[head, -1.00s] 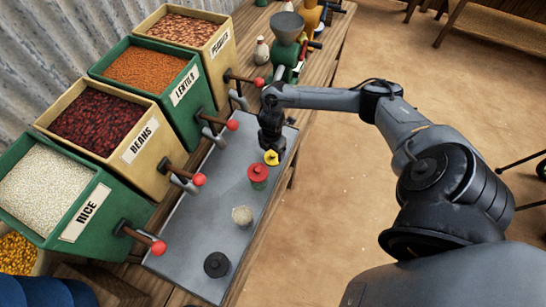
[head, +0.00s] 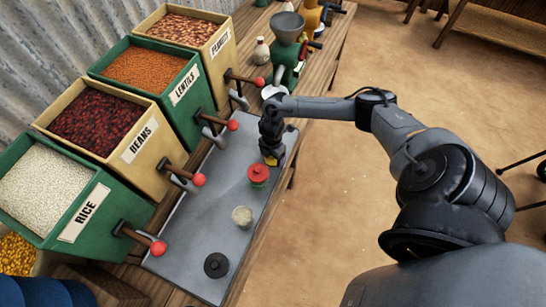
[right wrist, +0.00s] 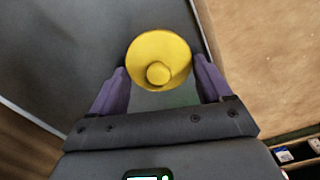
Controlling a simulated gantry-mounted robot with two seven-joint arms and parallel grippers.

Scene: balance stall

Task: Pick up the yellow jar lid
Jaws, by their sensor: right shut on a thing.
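The yellow jar lid (right wrist: 160,47) is round with a small knob, and sits between the two purple fingers of my right gripper (right wrist: 159,75) in the right wrist view. In the head view my right gripper (head: 270,154) points down at the far part of the grey tray, shut on the lid. Only a small bit of yellow (head: 271,161) shows there beneath the fingers. Whether the lid touches anything underneath is hidden. My left gripper is not in view.
A red-lidded jar (head: 258,175), a pale-lidded jar (head: 242,217) and a black lid (head: 216,265) stand nearer on the grey tray (head: 190,240). Bins with red-knobbed levers (head: 199,180) line the left side. A green grinder (head: 285,45) stands beyond.

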